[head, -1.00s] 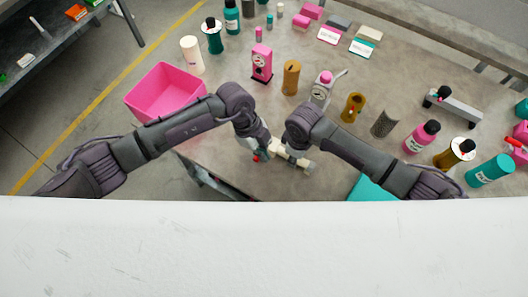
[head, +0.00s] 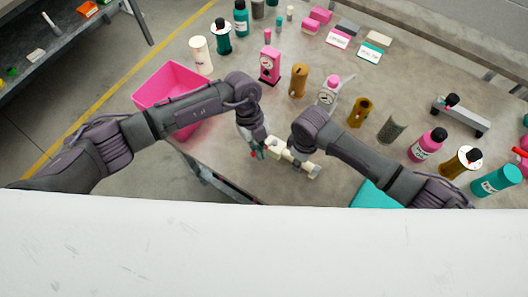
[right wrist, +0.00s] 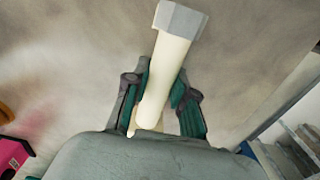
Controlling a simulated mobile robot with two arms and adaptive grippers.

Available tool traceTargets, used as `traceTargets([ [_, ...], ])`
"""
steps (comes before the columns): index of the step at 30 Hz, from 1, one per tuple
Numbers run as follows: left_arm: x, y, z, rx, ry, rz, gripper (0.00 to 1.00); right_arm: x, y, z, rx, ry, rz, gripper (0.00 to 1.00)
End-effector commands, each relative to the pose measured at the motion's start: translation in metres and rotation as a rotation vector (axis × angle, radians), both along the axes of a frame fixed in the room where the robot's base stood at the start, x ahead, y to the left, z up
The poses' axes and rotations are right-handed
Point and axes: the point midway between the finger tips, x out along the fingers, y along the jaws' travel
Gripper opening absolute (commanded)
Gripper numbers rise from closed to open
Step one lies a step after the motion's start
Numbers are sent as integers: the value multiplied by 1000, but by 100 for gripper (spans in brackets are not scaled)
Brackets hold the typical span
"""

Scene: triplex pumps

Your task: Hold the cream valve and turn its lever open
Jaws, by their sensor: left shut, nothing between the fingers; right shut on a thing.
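The cream valve (head: 300,164) lies near the front edge of the grey table, between my two grippers. In the right wrist view its cream body (right wrist: 171,65), with a grey end piece, passes between the teal finger pads. My right gripper (right wrist: 160,103) is shut on it. In the head view my right arm partly hides that grip. My left gripper (head: 259,150) is shut and empty at the valve's left end. A small red part (head: 253,154), perhaps the lever, shows beside its fingers. I cannot tell whether they touch it.
A pink bin (head: 150,90) stands left, behind my left arm. A pink gauge stand (head: 270,64), an ochre cylinder (head: 298,80) and a grey gauge unit (head: 329,94) stand beyond the valve. Several bottles stand to the right. A teal tray or mat (head: 374,196) lies at the front edge.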

Motion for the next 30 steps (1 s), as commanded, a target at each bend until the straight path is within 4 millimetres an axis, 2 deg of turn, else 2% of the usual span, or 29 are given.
traceTargets([
  [15, 27, 17, 1, 4, -1, -491, 0, 0, 0, 0, 0, -1, 0, 0],
  [30, 54, 21, 0, 3, 0, -930, 0, 0, 0, 0, 1, -1, 1, 0],
])
